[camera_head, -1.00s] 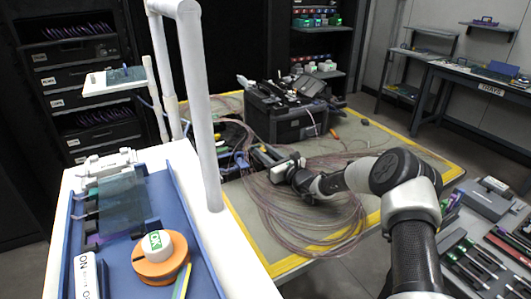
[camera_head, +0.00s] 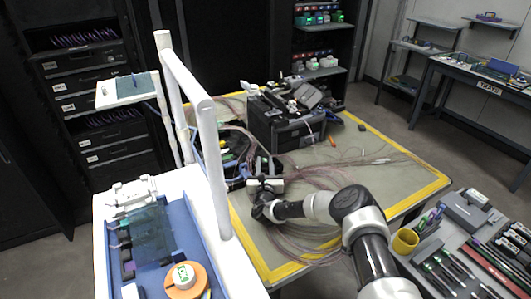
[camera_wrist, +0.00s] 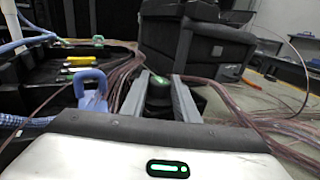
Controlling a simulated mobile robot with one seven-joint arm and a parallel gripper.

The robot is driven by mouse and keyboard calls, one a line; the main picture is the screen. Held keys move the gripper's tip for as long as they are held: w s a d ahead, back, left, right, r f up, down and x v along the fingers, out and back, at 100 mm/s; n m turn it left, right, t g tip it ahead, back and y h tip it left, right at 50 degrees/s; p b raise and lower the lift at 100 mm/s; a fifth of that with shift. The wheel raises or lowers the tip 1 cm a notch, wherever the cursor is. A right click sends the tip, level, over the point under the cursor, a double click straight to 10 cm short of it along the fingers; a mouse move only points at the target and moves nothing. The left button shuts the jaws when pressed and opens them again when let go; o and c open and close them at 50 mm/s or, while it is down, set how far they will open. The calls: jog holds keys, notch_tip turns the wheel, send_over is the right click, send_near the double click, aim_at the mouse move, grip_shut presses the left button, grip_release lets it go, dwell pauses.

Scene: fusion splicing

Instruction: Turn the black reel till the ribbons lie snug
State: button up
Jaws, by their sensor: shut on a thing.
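The black reel (camera_wrist: 158,98) shows in the wrist view as a dark round post with a small green glint on top. My gripper (camera_wrist: 160,84) has one grey finger on each side of it and is shut on it. In the head view my gripper (camera_head: 264,186) is low over the yellow-edged table, and the reel there cannot be made out. The pinkish ribbons (camera_head: 325,178) lie in wide loose loops to the right of my gripper and below it. In the wrist view they run past both fingers (camera_wrist: 123,78).
A black case (camera_head: 282,124) stands behind my gripper. A dark tray with coloured tools (camera_wrist: 80,62) and a blue clip (camera_wrist: 91,88) are close on the left. A white post frame (camera_head: 205,150) rises left of the arm. A tool bench (camera_head: 455,245) is at the right.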

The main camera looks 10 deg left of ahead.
jog(key=shift+m+h+p, duration=0.5)
jog(key=shift+h+p, duration=0.1)
jog(key=shift+h, duration=0.2)
jog(key=o, duration=0.8)
jog(key=s, duration=0.5)
jog(key=s+p, duration=0.1)
jog(key=s, duration=0.5)
jog(key=s+p, duration=0.1)
jog(key=s, duration=0.5)
jog(key=shift+s+d, duration=0.2)
jog(key=shift+d, duration=0.1)
jog(key=shift+s, duration=0.1)
